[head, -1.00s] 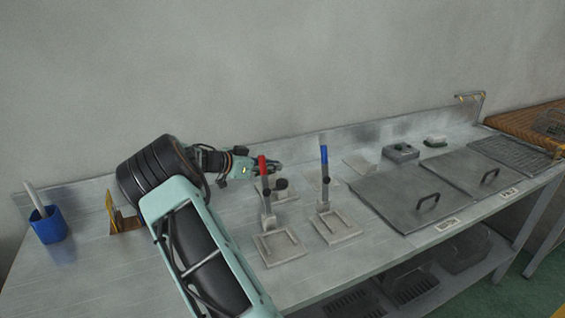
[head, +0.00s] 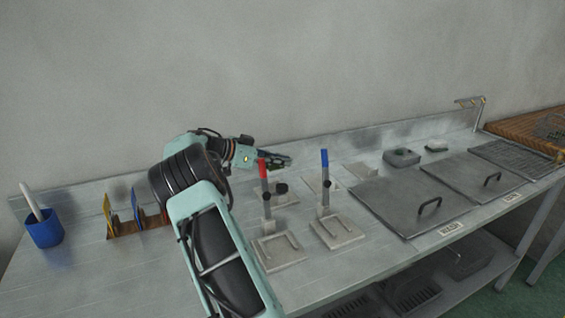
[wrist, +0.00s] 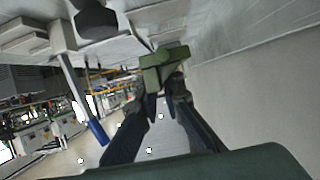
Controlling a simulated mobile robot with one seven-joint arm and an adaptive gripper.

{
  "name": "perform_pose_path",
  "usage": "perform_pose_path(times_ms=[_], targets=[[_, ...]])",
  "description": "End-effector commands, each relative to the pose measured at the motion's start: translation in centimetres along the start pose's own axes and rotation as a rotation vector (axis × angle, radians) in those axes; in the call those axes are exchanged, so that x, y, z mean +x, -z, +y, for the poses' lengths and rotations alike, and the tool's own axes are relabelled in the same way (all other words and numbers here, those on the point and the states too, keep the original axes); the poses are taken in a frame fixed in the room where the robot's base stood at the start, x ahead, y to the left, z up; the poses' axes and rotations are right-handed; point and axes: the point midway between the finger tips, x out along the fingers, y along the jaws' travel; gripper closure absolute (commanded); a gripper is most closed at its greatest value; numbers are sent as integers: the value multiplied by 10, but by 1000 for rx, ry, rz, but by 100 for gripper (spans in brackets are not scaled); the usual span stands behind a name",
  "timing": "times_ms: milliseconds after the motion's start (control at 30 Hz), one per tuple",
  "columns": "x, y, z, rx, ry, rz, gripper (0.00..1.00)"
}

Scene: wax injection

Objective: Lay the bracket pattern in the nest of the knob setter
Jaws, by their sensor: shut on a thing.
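My gripper (head: 284,161) is shut on a green, angular piece that looks like the bracket pattern; it shows between the fingertips in the wrist view (wrist: 165,66). The gripper is held above the back of the bench, behind the red-handled setter (head: 264,188). A blue-handled setter (head: 325,185) stands to its right. Each has an upright lever and a flat base plate with a U-shaped outline in front. I cannot tell which is the knob setter. The wrist view shows the blue handle (wrist: 98,132) and a dark knob (wrist: 95,20) near the gripper.
A blue cup (head: 46,230) and a small rack (head: 124,228) stand at the left. Lidded trays (head: 400,208) lie at the right, with a grey block (head: 401,157) and a small dark piece (head: 436,149) behind them. The wall is close behind my gripper.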

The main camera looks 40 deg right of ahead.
Motion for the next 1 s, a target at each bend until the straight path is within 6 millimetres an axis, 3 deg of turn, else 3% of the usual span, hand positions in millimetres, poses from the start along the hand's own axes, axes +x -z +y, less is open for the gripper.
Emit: perform_pose_path(times_ms=[633, 1000], targets=[[19, -48, 0, 0, 1, 3, 100], [21, -53, 0, 0, 1, 2, 100]])
